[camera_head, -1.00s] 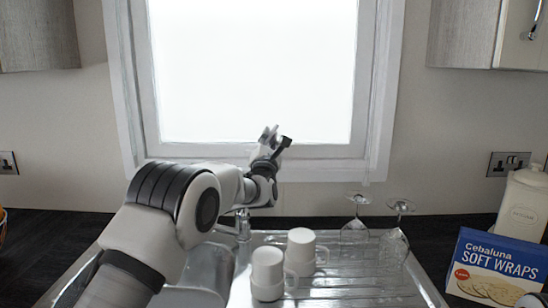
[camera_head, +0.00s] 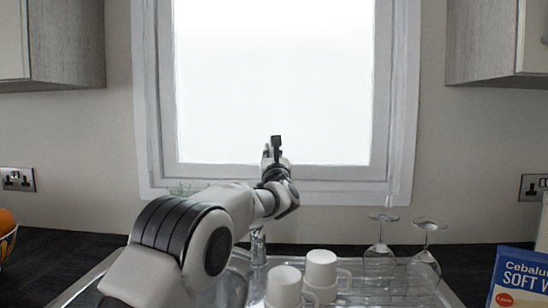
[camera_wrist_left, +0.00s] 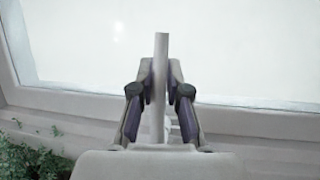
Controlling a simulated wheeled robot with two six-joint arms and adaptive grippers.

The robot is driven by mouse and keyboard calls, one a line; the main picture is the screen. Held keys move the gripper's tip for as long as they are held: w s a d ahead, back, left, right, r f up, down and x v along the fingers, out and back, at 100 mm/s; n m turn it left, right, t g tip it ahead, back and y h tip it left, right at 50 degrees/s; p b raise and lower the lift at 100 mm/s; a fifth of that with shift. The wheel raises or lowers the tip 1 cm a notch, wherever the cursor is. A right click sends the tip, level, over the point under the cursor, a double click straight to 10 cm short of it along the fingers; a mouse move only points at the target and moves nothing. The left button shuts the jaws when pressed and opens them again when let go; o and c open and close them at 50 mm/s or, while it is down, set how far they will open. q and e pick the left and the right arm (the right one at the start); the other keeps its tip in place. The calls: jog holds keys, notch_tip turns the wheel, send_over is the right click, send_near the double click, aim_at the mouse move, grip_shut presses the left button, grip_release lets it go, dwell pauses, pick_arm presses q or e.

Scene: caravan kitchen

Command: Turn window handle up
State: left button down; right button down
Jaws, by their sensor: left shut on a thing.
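The window (camera_head: 274,90) with its white frame fills the upper middle of the head view. My left gripper (camera_head: 275,152) is at the middle of the window's lower frame. In the left wrist view my left gripper (camera_wrist_left: 160,92) is shut on a slim grey window handle (camera_wrist_left: 161,62), which stands between the two fingers with its tip above them. In the head view a small dark piece (camera_head: 276,141) shows at the gripper's tip; the handle's base is hidden behind the gripper. My right gripper is not in view.
White cups (camera_head: 284,288) and upturned glasses (camera_head: 380,255) stand on the metal drainer below the arm. The tap (camera_head: 257,246) is beside them. A green plant (camera_wrist_left: 30,158) sits at the lower left of the wrist view. Cupboards (camera_head: 62,45) hang on both sides.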

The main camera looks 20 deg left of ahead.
pick_arm(q)
jog(key=shift+r, duration=0.25)
jog(key=c, duration=1.1)
grip_release()
jog(key=shift+s+a, duration=0.1)
jog(key=shift+s, duration=0.05)
jog(key=shift+c, duration=0.2)
jog(key=shift+f, duration=0.15)
jog(key=shift+s+f, duration=0.1)
jog(key=v, duration=1.1)
jog(key=shift+s+d, duration=0.25)
jog(key=shift+s, duration=0.05)
